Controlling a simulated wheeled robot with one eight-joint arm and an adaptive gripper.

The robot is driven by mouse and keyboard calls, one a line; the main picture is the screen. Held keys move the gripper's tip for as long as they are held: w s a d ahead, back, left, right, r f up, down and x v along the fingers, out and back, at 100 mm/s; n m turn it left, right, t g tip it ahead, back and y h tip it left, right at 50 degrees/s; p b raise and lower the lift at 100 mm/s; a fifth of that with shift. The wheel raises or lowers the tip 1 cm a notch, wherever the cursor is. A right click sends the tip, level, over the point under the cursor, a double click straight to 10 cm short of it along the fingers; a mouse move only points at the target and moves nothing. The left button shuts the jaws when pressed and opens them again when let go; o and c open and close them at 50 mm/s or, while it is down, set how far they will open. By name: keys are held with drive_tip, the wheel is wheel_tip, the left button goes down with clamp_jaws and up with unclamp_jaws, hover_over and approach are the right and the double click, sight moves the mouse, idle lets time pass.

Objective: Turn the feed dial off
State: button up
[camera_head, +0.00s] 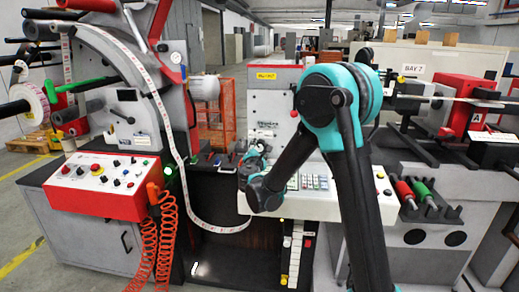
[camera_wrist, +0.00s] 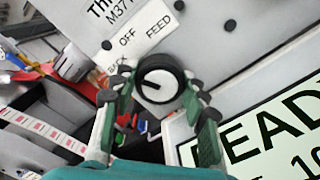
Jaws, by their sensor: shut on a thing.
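The feed dial (camera_wrist: 157,84), a black knob with a white face and a short dark pointer mark, is in the middle of the wrist view. Its mark lies on the left part of the face. In the head view my gripper (camera_head: 254,158) is at the upright grey panel, left of my arm, and the dial cannot be made out.
A lit screen (camera_wrist: 265,130) reading READY is right of my gripper. A printed label strip (camera_wrist: 45,132) runs at the left. In the head view a red control box (camera_head: 100,185) and orange coiled hoses (camera_head: 165,240) stand left, and a keypad panel (camera_head: 310,182) lies behind my arm.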

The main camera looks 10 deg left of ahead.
drive_tip(key=m, duration=0.4)
drive_tip(key=shift+m, duration=0.7)
drive_tip(key=o, duration=1.2)
drive_tip(key=shift+c, duration=0.2)
drive_tip(key=shift+s, duration=0.1)
drive_tip(key=s, duration=1.2)
drive_tip(key=shift+a, duration=0.2)
